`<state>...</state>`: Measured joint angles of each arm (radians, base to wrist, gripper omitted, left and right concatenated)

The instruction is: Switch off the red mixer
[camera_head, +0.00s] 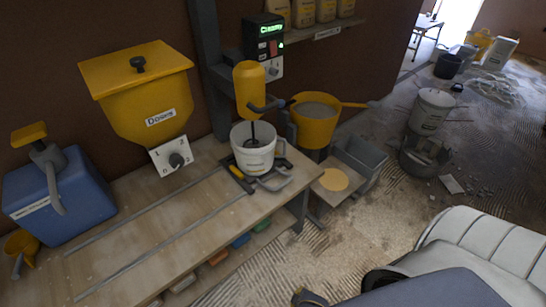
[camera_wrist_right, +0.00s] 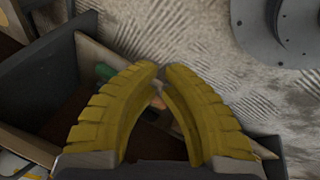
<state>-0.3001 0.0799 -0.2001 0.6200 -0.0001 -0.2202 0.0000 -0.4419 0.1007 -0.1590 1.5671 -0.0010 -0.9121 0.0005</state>
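No red mixer shows; the mixer in the head view has a yellow motor head (camera_head: 249,86) above a white bucket (camera_head: 255,158), with a dark shaft reaching into it. Beside it, on the dark post, is a black control box (camera_head: 263,33) with a green lit display reading "Creamy" and red on its front. A pale panel with a dark knob (camera_head: 272,69) sits below. My right gripper (camera_wrist_right: 161,69) shows in the right wrist view, its yellow fingertips almost together with nothing seen between them. It is away from the mixer. My left gripper is not in view.
A yellow tub (camera_head: 314,122) and a grey bin (camera_head: 360,158) stand right of the mixer. The bench's front middle is clear.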

